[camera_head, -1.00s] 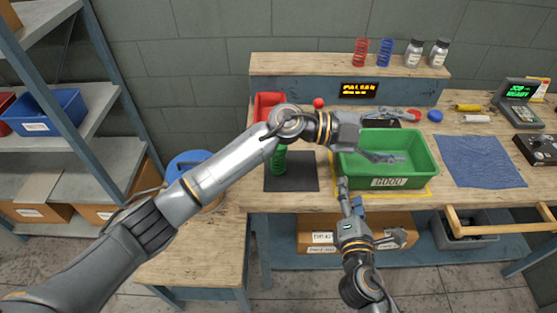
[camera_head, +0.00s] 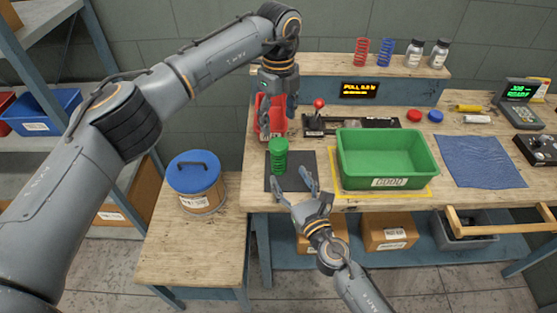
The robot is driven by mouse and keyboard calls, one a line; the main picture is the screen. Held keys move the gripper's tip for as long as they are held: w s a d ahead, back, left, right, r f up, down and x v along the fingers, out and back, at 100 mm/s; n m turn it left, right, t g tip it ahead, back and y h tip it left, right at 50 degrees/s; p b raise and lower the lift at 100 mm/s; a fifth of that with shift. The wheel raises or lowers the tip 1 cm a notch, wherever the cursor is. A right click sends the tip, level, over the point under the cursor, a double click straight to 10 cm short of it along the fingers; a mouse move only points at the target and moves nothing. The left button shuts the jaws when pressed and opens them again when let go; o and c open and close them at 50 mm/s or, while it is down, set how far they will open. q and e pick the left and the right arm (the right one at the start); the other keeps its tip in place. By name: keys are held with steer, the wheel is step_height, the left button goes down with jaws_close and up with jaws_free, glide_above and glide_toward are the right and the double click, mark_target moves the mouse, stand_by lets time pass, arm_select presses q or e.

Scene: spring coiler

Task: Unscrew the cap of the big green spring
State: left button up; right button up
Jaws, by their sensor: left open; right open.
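The big green spring (camera_head: 279,164) stands upright on a dark mat (camera_head: 300,159), with its green cap (camera_head: 278,145) on top. My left gripper (camera_head: 276,124) points down just above and behind the cap in the picture; it is open and empty. Whether its fingers touch the cap I cannot tell. My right gripper (camera_head: 293,180) is low at the mat's front edge, right of and in front of the spring. Its fingers are spread and point up toward the spring, apart from it.
A green bin labelled GOOD (camera_head: 388,184) stands right of the mat. A red bin (camera_head: 263,113) is behind my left gripper. A device with a red-knobbed lever (camera_head: 319,115) stands behind. Red (camera_head: 414,115) and blue (camera_head: 435,116) caps lie farther right. A blue-lidded bucket (camera_head: 195,170) is left.

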mark_target(282, 164)
steer(key=x, duration=0.8)
jaws_close()
